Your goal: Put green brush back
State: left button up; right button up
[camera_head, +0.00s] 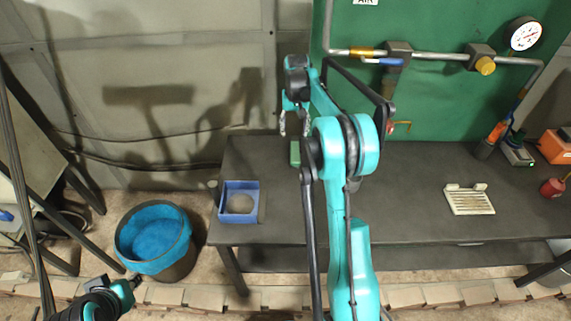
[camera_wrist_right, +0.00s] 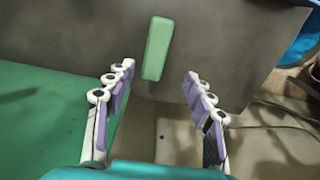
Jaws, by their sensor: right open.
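The green brush (camera_head: 295,154) shows as a plain green block on the dark workbench, left of my right arm. It also shows in the right wrist view (camera_wrist_right: 157,48), just beyond the fingertips and roughly between their lines. My right gripper (camera_head: 293,122) is open and empty (camera_wrist_right: 159,75), with its fingers spread and not touching the brush. A blue square holder (camera_head: 226,214) with a round opening stands at the bench's left end, to the front left of the brush.
The workbench (camera_head: 420,215) holds a white slotted tray (camera_head: 469,199) and an orange box (camera_head: 555,146) on the right. A blue-lined bin (camera_head: 155,232) stands on the floor left of the bench. A pipe with a gauge (camera_head: 525,34) runs along the green panel.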

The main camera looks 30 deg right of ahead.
jog(key=s+a+r+n+t, duration=0.35)
jog(key=s+a+r, duration=0.75)
jog(key=s+a, duration=0.4)
jog(key=s+a+f+n+t, duration=0.1)
jog(key=s+a+f, duration=0.1)
jog(key=s+a, duration=0.2)
jog(key=s+a+f+n+t, duration=0.1)
jog(key=s+a, duration=0.4)
jog(key=s, duration=0.5)
notch_tip(320, 180, down, 2)
jog(key=shift+s+a+f+t, duration=0.25)
jog(key=shift+s+t, duration=0.1)
jog(key=shift+t, duration=0.4)
notch_tip(320, 180, down, 5)
jog(key=b, duration=0.5)
jog(key=shift+f, duration=0.2)
